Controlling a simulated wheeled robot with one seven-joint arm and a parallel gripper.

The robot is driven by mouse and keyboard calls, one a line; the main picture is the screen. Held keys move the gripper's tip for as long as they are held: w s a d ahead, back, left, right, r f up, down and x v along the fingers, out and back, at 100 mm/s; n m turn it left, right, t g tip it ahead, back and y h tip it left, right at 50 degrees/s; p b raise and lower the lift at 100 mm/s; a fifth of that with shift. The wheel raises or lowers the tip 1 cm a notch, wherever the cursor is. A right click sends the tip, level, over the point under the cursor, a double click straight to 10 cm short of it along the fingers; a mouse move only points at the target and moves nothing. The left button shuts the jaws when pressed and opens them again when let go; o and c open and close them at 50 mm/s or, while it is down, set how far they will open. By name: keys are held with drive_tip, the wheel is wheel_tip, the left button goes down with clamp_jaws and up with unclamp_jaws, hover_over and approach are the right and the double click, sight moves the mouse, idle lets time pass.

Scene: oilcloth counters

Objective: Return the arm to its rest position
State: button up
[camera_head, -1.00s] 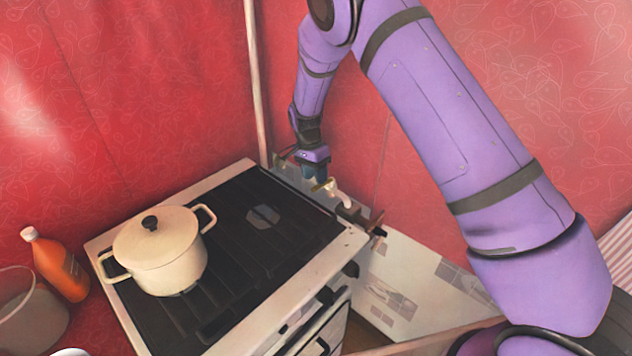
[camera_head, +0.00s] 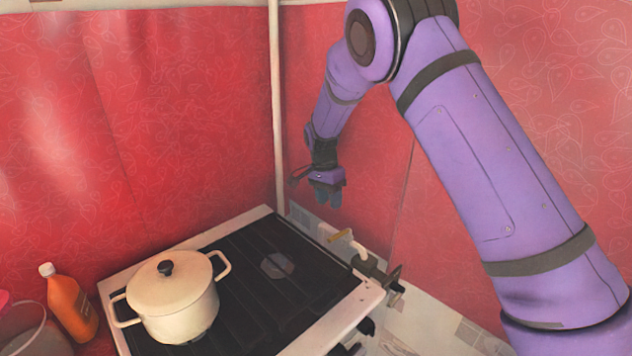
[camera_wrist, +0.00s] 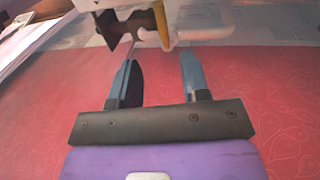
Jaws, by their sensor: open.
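My purple arm reaches in from the right of the head view. My gripper (camera_head: 328,192) hangs above the back right side of the stove, in front of the red wall. In the wrist view my gripper (camera_wrist: 160,80) shows two blue-grey fingers spread apart with nothing between them. Beyond the fingertips is a pipe fitting with a yellow handle (camera_wrist: 161,25). The same yellow handle (camera_head: 341,236) shows in the head view below my gripper, apart from it.
A black-topped stove (camera_head: 243,310) carries a cream lidded pot (camera_head: 172,298). An orange bottle (camera_head: 70,306) and a grey bucket (camera_head: 35,335) stand to its left. A pale vertical pipe (camera_head: 277,110) runs up the wall corner beside my gripper. Red patterned walls close the back.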

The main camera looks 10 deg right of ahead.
drive_tip(key=s+d+r+n+t+y, duration=0.1)
drive_tip(key=s+d+r+n, duration=0.1)
drive_tip(key=s+d+r, duration=0.45)
drive_tip(key=s+d+r+n+t, duration=0.1)
drive_tip(key=s+r, duration=0.3)
drive_tip(key=r, duration=0.6)
drive_tip(key=s+d+r+n+t+y, duration=0.1)
drive_tip(key=s+d+r+n, duration=0.1)
drive_tip(key=s+d+r, duration=0.35)
drive_tip(key=s+d+r+n+t, duration=0.2)
drive_tip(key=s+r+n, duration=0.1)
drive_tip(key=s, duration=0.9)
drive_tip(key=s+d+r+n+t, duration=0.2)
drive_tip(key=s+r, duration=0.1)
drive_tip(key=s, duration=1)
drive_tip(key=shift+r+n+h, duration=0.15)
drive_tip(key=shift+n+h, duration=0.25)
